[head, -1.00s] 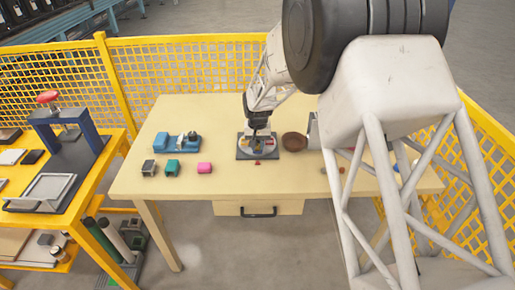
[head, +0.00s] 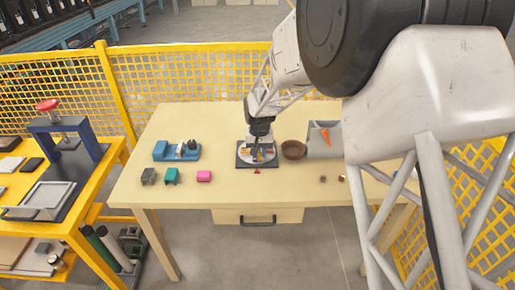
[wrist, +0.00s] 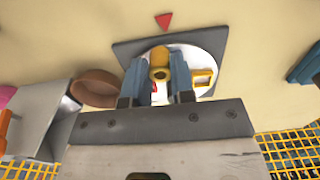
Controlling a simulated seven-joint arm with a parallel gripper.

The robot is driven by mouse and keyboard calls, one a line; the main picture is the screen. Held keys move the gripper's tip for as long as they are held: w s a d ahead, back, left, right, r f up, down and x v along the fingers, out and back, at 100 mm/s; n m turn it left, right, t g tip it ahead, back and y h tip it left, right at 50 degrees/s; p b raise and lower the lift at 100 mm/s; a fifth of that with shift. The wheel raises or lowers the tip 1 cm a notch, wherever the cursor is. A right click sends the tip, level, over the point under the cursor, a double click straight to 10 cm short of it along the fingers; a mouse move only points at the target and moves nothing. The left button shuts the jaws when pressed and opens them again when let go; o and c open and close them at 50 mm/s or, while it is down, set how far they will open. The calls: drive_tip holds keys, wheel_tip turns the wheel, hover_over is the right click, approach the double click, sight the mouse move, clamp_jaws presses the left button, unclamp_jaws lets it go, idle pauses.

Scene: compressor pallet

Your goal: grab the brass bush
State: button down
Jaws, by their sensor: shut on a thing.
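The brass bush (wrist: 159,62) is a short yellow-brown cylinder with a hollow end, seen in the wrist view. My gripper (wrist: 157,72) is shut on it, with one blue-grey finger on each side. The bush is over a round white disc (wrist: 213,50) on a dark square plate (wrist: 128,50). I cannot tell whether the bush touches the disc. A yellow part with an opening (wrist: 203,77) sits on the disc beside the right finger. In the head view my gripper (head: 260,145) points down at the disc, and the bush is too small to make out.
A brown bowl (head: 293,150) stands close to the plate. A grey bin (head: 318,152) with an orange item (head: 325,134) is beyond it. The table's front middle is mostly clear.

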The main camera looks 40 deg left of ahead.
drive_tip(key=s+d+r, duration=0.1)
drive_tip(key=s+d, duration=0.5)
drive_tip(key=d, duration=0.3)
drive_tip(key=shift+s+d, duration=0.2)
drive_tip(key=shift+s, duration=0.15)
drive_tip(key=shift+w, duration=0.15)
idle(0.4)
